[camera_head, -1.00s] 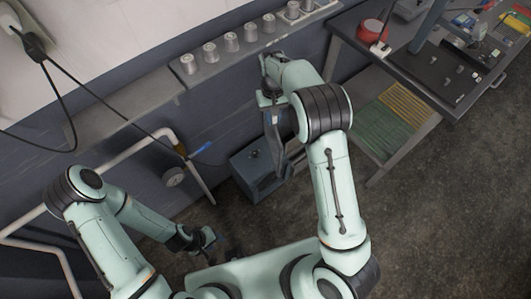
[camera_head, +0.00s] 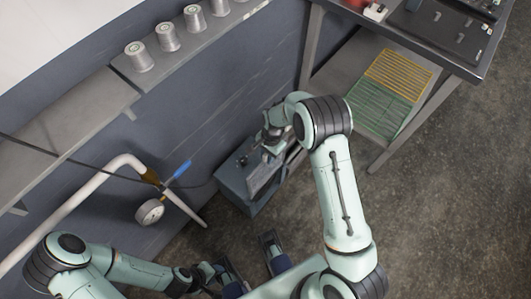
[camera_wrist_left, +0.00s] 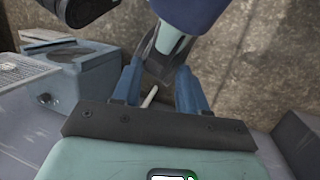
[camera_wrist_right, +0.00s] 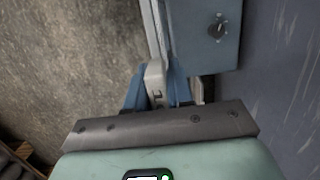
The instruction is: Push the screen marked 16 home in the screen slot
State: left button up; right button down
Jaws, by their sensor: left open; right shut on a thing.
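The blue-grey box (camera_head: 232,186) stands low against the wall in the head view; its side with a dark knob shows in the right wrist view (camera_wrist_right: 205,40). My right gripper (camera_head: 264,152) is down at the box, partly hidden by its own wrist. In the right wrist view (camera_wrist_right: 157,85) it is shut on a pale grey tab, which I take for the screen's handle (camera_wrist_right: 156,72). No number is readable, and how deep the screen sits is hidden. My left gripper (camera_wrist_left: 158,90) is open, away from the box (camera_wrist_left: 75,75).
A white pipe with a gauge (camera_head: 150,212) and blue-handled valve (camera_head: 183,169) is left of the box. Yellow (camera_head: 398,75) and green (camera_head: 378,110) panels lie on the bench's lower shelf. Floor at right is clear.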

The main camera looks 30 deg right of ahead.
aim_at(267, 167)
jog(key=shift+f+b, duration=0.3)
jog(key=shift+f, duration=0.15)
pick_arm(q)
jog(key=f, duration=0.1)
jog(key=w+b, duration=0.1)
jog(key=w+f+b, duration=0.1)
jog(key=shift+a+f+t, duration=0.3)
jog(key=shift+f+t, duration=0.05)
jog(key=shift+t, duration=0.05)
pick_arm(e)
notch_tip(267, 167, down, 3)
jog(key=shift+r, duration=0.1)
pick_arm(q)
jog(key=shift+r, duration=0.1)
jog(key=shift+s, duration=0.2)
jog(key=w+a+f+t+y+b, duration=0.1)
jog(key=w+a+f+b, duration=0.1)
jog(key=w+f+b, duration=0.2)
jog(key=shift+w+a+f+n+t, duration=0.3)
jog(key=shift+w+a+f+t, duration=0.15)
jog(key=shift+w, duration=0.65)
pick_arm(e)
jog(key=shift+f, duration=3.4)
dwell(1.4)
